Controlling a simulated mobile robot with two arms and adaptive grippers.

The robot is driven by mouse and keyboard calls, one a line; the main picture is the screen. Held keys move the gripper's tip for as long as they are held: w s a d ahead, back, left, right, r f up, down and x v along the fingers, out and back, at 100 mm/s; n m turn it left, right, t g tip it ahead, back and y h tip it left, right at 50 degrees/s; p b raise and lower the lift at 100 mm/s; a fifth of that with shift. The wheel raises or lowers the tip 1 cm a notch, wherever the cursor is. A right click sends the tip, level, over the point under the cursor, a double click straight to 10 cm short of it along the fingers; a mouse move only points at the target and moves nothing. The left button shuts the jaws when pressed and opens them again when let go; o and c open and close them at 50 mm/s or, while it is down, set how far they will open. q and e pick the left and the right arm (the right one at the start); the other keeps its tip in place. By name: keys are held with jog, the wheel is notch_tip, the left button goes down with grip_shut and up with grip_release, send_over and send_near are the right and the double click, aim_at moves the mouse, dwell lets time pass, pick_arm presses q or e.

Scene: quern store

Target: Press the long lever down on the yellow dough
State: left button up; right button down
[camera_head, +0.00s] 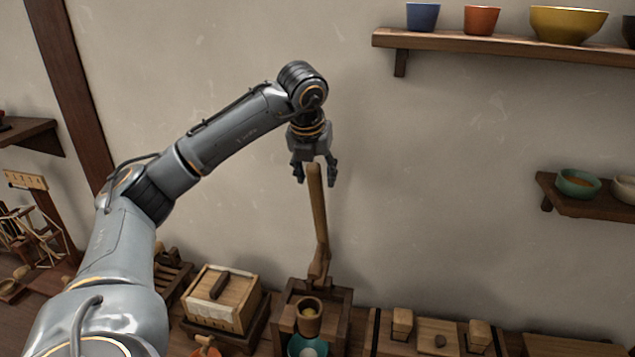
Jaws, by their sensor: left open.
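The long wooden lever (318,212) stands nearly upright, rising from a dark wooden press frame (284,318). My left gripper (315,178) points down over the lever's top end. Its fingers are open, one on each side of the lever's tip; I cannot tell whether they touch it. A round wooden cup (309,318) sits in the frame below the lever. A teal bowl (307,346) stands under the cup, partly cut off by the bottom edge. My right gripper is not in view.
A lidded wooden box (222,298) stands left of the press. Wooden blocks (402,324) and a board (437,334) lie to its right. Shelves with bowls (578,183) hang on the right wall. The wall beside the lever is bare.

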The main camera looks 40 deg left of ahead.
aim_at(316, 207)
pick_arm(q)
jog(key=shift+p+x, duration=0.3)
jog(key=shift+x, duration=0.8)
jog(key=shift+a+f, duration=0.15)
jog(key=shift+f, duration=0.4)
jog(key=shift+w+f, duration=0.15)
jog(key=shift+f, duration=0.05)
jog(key=c, duration=0.9)
grip_shut()
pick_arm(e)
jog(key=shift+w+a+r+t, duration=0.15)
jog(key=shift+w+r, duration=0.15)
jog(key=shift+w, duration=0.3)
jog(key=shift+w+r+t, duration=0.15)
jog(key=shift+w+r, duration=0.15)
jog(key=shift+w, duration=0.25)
